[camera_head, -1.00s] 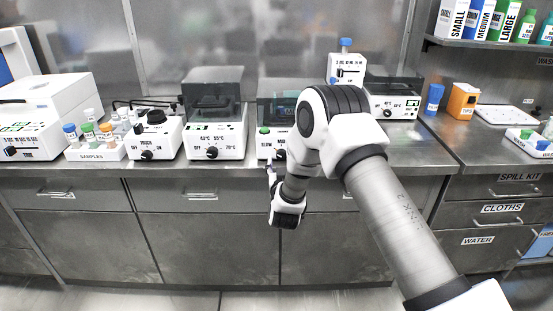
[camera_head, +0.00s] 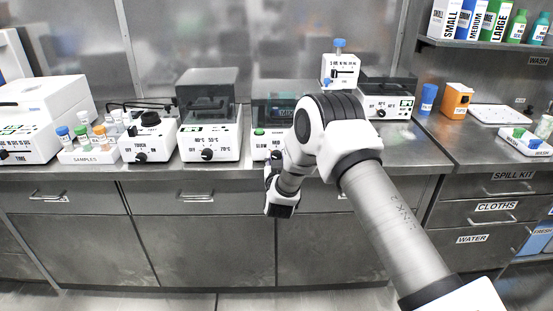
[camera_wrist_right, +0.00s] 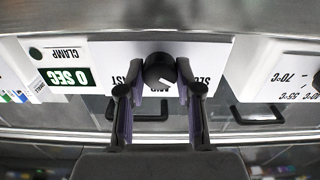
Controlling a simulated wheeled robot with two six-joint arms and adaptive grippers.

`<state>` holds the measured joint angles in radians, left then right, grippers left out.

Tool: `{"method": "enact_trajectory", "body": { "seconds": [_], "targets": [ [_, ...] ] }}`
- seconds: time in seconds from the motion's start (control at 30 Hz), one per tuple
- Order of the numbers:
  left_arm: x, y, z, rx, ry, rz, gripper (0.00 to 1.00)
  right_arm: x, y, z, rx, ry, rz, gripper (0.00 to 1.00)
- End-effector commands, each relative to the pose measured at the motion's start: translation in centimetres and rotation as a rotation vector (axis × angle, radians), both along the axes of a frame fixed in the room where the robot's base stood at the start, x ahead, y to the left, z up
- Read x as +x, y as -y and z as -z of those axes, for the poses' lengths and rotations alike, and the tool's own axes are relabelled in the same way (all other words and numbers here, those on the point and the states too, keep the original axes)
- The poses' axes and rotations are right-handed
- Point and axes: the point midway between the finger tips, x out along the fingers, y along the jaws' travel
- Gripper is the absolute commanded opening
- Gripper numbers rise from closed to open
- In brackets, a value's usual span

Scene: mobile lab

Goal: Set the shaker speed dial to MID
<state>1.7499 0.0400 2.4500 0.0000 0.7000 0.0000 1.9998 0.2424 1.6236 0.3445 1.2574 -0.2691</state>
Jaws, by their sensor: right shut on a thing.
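The shaker (camera_head: 262,141) is a white box with a dark clear lid on the bench, partly hidden behind my right arm in the head view. Its front carries a green button and SLOW and MID labels. In the right wrist view its panel (camera_wrist_right: 100,62) is upside down, with a 0 SEC display. The round black speed dial (camera_wrist_right: 158,70) sits between FAST and SLOW, with MID below. Its white mark appears to point between SLOW and MID. My right gripper (camera_wrist_right: 159,76) is shut on the dial, a fingertip at each side. My left gripper is not in view.
A white heater (camera_head: 208,145) stands left of the shaker, then a smaller dial box (camera_head: 149,140) and a sample rack (camera_head: 90,154). A dry device (camera_head: 388,105) stands to the right. Drawer handles (camera_head: 194,196) stick out below the bench edge.

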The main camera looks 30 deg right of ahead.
Motion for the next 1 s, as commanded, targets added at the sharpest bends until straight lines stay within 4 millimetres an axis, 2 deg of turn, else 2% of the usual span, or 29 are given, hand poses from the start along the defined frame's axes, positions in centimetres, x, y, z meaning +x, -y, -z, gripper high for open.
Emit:
{"method": "enact_trajectory", "body": {
  "seconds": [0.37,1.0],
  "targets": [
    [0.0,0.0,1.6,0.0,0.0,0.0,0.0,0.0,0.1,0.2,0.145,0.092,0.001,0.0],
    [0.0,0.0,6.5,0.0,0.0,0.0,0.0,-0.1,0.2,0.3,0.64,0.397,-0.001,0.0]
  ]
}}
